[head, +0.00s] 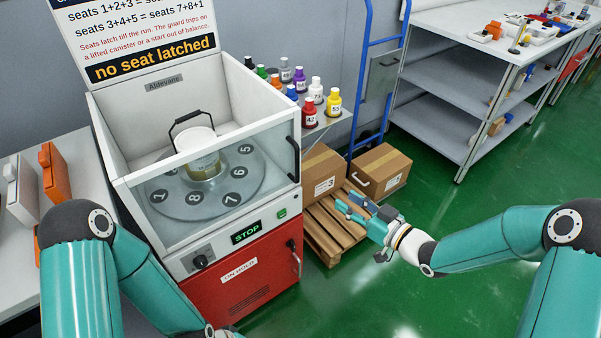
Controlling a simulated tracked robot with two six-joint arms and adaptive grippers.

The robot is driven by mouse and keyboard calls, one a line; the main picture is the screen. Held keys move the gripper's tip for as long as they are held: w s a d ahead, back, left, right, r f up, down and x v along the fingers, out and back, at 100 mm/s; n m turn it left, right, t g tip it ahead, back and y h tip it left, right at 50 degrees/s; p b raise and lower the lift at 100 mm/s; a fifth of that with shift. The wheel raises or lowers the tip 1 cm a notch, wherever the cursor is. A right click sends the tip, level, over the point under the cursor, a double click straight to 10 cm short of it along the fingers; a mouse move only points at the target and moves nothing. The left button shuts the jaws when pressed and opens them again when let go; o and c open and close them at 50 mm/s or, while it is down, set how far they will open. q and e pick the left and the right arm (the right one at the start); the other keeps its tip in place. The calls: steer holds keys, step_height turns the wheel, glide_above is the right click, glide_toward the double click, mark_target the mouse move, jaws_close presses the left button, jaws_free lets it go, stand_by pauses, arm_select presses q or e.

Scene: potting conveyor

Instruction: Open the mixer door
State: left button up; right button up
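The mixer (115,190) is a white box with a clear glass front door (270,165), which looks shut. A black handle (293,158) sits at the right of the glass. Through the glass I see a numbered turntable (165,205) with a canister (203,165) that has a black bail handle. A green STOP display (246,232) is below. The lower red cabinet (245,290) bears an ON HOLD label and its own handle (295,258). My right gripper (350,203) is to the right of the mixer, apart from both handles, with its fingers apart and empty. My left gripper is out of view.
Several colored bottles (309,111) stand on a shelf behind the mixer. Cartons (380,170) and a wooden pallet (325,235) lie right of it, near a blue hand truck (366,60). Orange and white cases (55,175) stand at left. Green floor is clear in front.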

step_height(320, 180, up, 3)
steer(key=n+y, duration=0.2)
arm_select(q)
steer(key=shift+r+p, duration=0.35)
steer(key=shift+p, duration=0.35)
arm_select(e)
glide_above(298, 181)
steer(key=shift+w+a+r, duration=0.1)
steer(key=shift+w, duration=0.35)
jaws_close()
